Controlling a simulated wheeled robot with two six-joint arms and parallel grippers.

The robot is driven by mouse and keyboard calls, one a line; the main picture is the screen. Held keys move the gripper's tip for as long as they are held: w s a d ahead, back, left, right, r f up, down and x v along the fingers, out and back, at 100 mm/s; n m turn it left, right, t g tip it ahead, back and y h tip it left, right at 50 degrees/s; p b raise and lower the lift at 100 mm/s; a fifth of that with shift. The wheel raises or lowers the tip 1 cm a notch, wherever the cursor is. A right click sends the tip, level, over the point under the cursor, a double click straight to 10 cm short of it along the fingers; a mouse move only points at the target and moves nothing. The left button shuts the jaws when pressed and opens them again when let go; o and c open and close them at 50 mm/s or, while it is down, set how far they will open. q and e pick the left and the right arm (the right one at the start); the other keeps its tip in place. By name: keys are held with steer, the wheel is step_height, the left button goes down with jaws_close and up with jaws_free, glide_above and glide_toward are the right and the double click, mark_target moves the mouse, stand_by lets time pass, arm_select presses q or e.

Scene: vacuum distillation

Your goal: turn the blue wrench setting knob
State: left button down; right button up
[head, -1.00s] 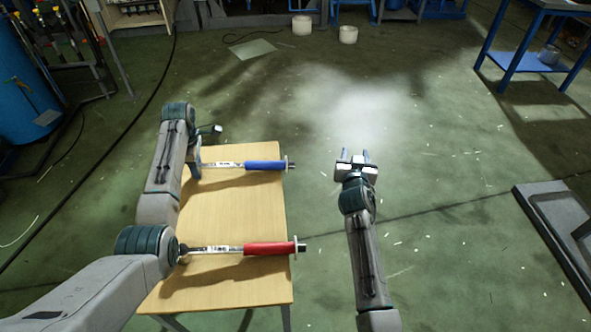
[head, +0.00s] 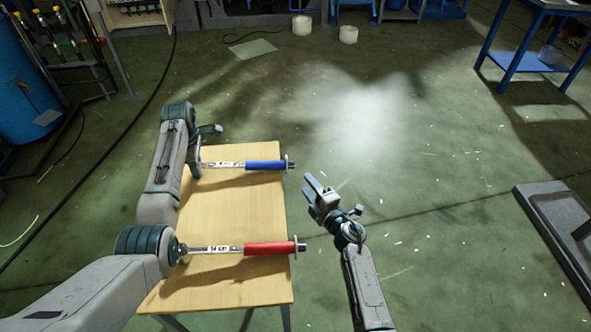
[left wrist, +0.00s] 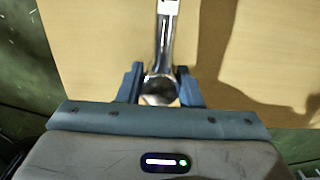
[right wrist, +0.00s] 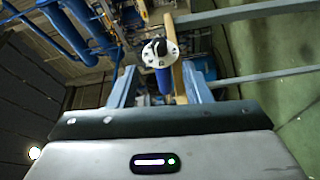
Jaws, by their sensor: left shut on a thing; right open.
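The blue wrench (head: 265,165) lies across the far part of the wooden table (head: 232,215). Its handle end points right, past the table's edge. Its setting knob (head: 290,164) is a pale disc with a dark centre; the knob also shows in the right wrist view (right wrist: 160,51). My left gripper (head: 197,168) is shut on the wrench's metal head, which shows between the fingers in the left wrist view (left wrist: 159,91). My right gripper (head: 317,187) is open and empty, off the table's right side. It faces the knob, apart from it, and the knob appears between its fingers.
A red wrench (head: 270,248) lies on the near part of the table, with its end past the right edge. My left arm reaches over the table's left side. The floor right of the table is clear around my right arm.

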mark_target(291, 165)
steer(key=x, duration=0.8)
steer(key=shift+w, duration=0.2)
jaws_close()
